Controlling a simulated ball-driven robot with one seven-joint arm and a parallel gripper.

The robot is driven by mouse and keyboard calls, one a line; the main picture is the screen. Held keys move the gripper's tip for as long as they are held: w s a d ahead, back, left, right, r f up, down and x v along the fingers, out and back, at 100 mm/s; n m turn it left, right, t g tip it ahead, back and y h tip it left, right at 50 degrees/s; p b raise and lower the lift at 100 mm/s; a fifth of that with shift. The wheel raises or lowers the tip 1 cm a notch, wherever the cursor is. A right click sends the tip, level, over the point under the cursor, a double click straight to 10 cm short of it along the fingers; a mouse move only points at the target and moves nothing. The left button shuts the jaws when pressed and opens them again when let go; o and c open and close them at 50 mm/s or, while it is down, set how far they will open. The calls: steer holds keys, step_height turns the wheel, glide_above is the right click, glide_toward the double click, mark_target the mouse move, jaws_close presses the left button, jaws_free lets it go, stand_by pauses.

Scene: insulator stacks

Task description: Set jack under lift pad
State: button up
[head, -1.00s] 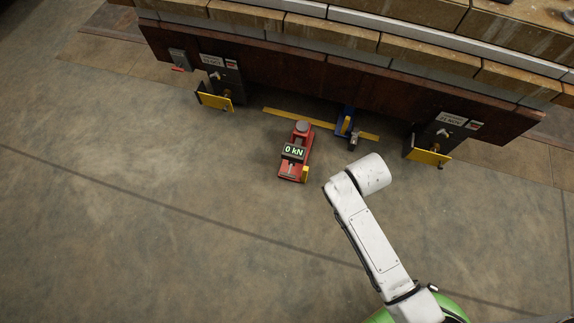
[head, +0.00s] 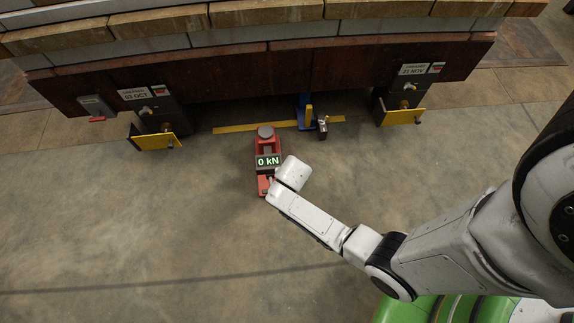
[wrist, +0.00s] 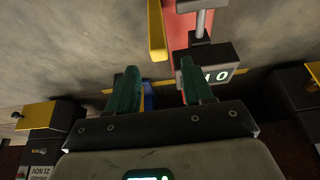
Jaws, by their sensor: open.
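The red jack (head: 262,184) stands on the floor in front of the dark beam, with a round grey head on its far end and a display reading 0 kN. In the wrist view its red body (wrist: 177,28), a yellow bar (wrist: 156,30) and the display box (wrist: 215,68) show beyond the fingers. My gripper (wrist: 159,88) is open, with two green fingertips apart. Its right fingertip overlaps the display box in the picture; I cannot tell whether they touch. My arm hides the gripper and the jack's right side in the head view. I cannot clearly identify the lift pad.
A blue and yellow device (head: 307,117) stands right of the jack, by a yellow floor strip (head: 240,128). Yellow-plated brackets (head: 154,141) (head: 401,117) hang at both sides below the dark beam (head: 225,72). The floor (head: 120,220) to the left is clear.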

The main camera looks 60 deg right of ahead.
steer(key=b+x, duration=0.3)
steer(key=x, duration=0.3)
steer(key=shift+d+f, duration=0.1)
steer(key=shift+f, duration=0.25)
steer(key=shift+c, duration=0.4)
jaws_close()
